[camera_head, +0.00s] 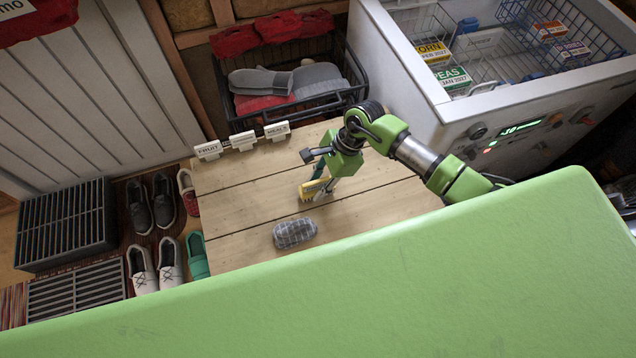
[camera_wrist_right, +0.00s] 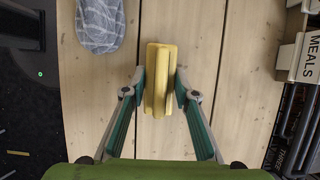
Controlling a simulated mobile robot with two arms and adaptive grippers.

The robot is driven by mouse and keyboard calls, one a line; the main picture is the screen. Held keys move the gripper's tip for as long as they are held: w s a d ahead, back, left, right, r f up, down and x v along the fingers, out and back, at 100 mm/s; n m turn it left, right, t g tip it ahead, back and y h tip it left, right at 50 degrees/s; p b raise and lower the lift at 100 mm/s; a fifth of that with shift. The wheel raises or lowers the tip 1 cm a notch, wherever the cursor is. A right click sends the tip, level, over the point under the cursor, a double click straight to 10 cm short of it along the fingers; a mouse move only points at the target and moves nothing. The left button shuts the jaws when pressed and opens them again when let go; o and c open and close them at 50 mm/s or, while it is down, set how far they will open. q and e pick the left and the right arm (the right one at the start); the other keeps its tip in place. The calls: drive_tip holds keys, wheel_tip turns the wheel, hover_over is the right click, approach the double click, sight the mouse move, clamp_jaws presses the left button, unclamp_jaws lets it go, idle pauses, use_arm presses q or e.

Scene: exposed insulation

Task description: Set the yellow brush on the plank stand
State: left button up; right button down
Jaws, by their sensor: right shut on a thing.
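The yellow brush (camera_head: 311,189) is between the fingers of my right gripper (camera_head: 323,184), over the plank stand (camera_head: 230,205). In the right wrist view the brush (camera_wrist_right: 160,80) is gripped from both sides by the fingertips of my right gripper (camera_wrist_right: 161,92). Its underside is hidden, so I cannot tell whether it touches the planks (camera_wrist_right: 240,90). My left gripper is not in view.
A grey checked item (camera_head: 295,233) lies on the planks in front of the brush. Label holders (camera_head: 243,141) line the back edge. A black wire basket (camera_head: 330,100) with gloves stands behind. An open freezer (camera_head: 470,110) is at right; shoes (camera_head: 165,205) are at left.

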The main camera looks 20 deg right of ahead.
drive_tip(key=shift+f, duration=0.4)
drive_tip(key=shift+f, duration=0.1)
drive_tip(key=c, duration=1.6)
unclamp_jaws()
